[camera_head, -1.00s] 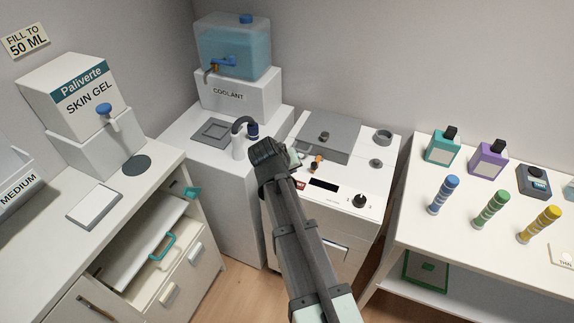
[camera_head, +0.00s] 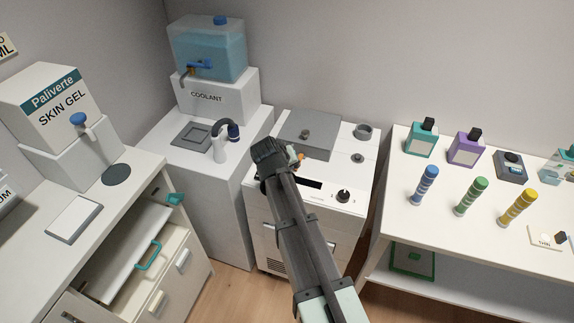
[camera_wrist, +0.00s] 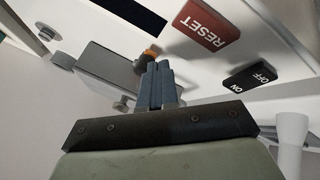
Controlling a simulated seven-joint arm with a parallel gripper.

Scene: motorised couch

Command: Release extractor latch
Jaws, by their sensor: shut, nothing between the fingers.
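The extractor is the white machine (camera_head: 335,195) with a grey lid (camera_head: 308,133) in the middle of the head view. A small orange-tipped part (camera_head: 300,157), perhaps the latch, shows on its top just right of my wrist. In the wrist view an orange and black part (camera_wrist: 147,58) lies at the tips of my shut fingers (camera_wrist: 158,72). The fingers overlap its lower edge; I cannot tell if they touch it. My gripper is empty. In the head view my wrist hides the fingers.
A red RESET button (camera_wrist: 207,24) and an ON/OFF switch (camera_wrist: 249,76) are close right of the fingers in the wrist view. A hooked tap (camera_head: 222,138) stands left of my wrist. A shelf table with bottles (camera_head: 421,140) is to the right.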

